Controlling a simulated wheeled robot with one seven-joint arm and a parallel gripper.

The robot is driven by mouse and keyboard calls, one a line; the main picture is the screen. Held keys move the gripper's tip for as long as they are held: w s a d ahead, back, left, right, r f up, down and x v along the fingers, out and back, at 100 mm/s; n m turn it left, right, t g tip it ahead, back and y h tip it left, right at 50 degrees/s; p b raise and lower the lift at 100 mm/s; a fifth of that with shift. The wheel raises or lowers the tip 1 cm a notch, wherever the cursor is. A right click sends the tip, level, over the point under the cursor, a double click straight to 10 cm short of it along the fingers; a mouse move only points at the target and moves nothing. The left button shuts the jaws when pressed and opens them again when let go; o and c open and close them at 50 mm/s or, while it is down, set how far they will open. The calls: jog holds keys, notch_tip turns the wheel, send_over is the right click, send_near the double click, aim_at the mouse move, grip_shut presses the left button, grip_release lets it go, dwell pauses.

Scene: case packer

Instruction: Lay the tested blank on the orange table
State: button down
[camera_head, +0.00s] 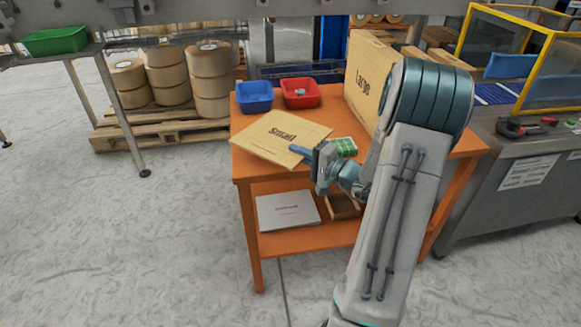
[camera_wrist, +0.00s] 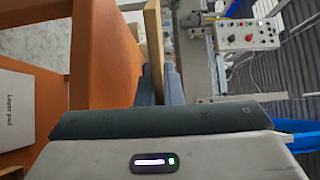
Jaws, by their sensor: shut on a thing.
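A flat tan cardboard blank marked "Small" (camera_head: 270,128) lies level over the front left of the orange table (camera_head: 243,172). My gripper (camera_head: 296,150) is shut on its near right edge. In the wrist view, the fingers (camera_wrist: 160,84) reach the blank (camera_wrist: 153,35), seen edge-on beside the orange table (camera_wrist: 112,65). I cannot tell whether the blank's underside touches the tabletop. The fingertips and part of the blank's edge are hard to make out.
A blue bin (camera_head: 255,96) and red bin (camera_head: 300,92) stand behind the blank. A green-and-white item (camera_head: 344,146) is just right of it. A tall "Large" blank (camera_head: 363,82) stands at the right. A white pad (camera_head: 287,211) and brown tray (camera_head: 342,207) occupy the lower shelf.

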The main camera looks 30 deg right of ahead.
jog(key=shift+w+a+f, duration=0.55)
jog(key=shift+w, duration=0.15)
jog(key=shift+f, duration=0.2)
notch_tip(320, 180, down, 4)
jog(key=shift+r+b, duration=0.15)
jog(key=shift+b, duration=0.2)
jog(key=c, duration=1.8)
grip_release()
jog(key=shift+c, duration=0.2)
